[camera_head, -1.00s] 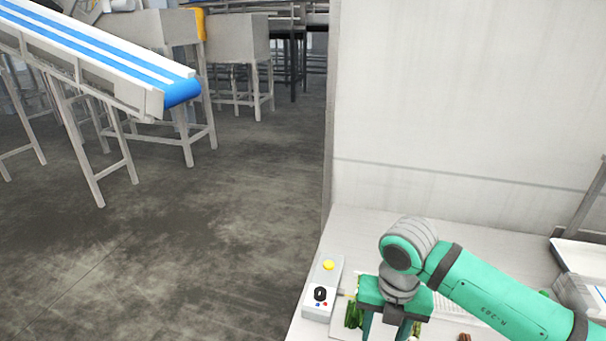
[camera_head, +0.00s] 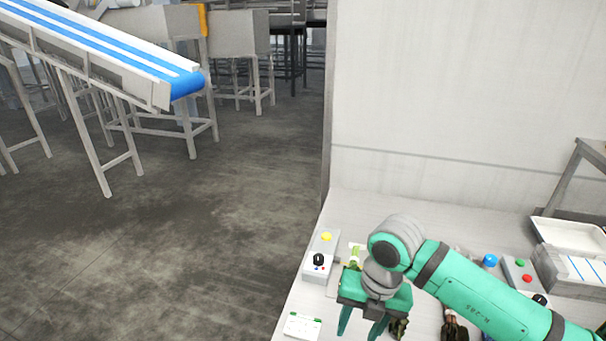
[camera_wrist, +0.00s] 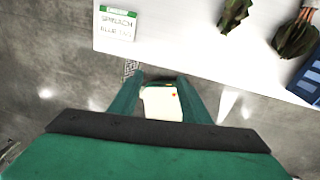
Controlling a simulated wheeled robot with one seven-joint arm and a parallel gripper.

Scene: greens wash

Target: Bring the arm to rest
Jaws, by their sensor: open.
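My green arm reaches in from the lower right in the head view. My gripper (camera_head: 361,328) points down near the counter's front left, its two fingers apart. In the wrist view my gripper (camera_wrist: 158,92) is also open, with floor around its fingers. A white card (camera_wrist: 115,24) reading "SPINACH BLUE TAG" lies on the counter (camera_wrist: 190,35). Leafy greens (camera_wrist: 235,14) lie to its right.
A control box with a yellow button (camera_head: 326,238) stands left of my gripper. Another box with red and green buttons (camera_head: 527,279), a blue knob (camera_head: 490,260) and a white tray (camera_head: 568,236) are at right. A conveyor (camera_head: 188,84) stands beyond the open floor.

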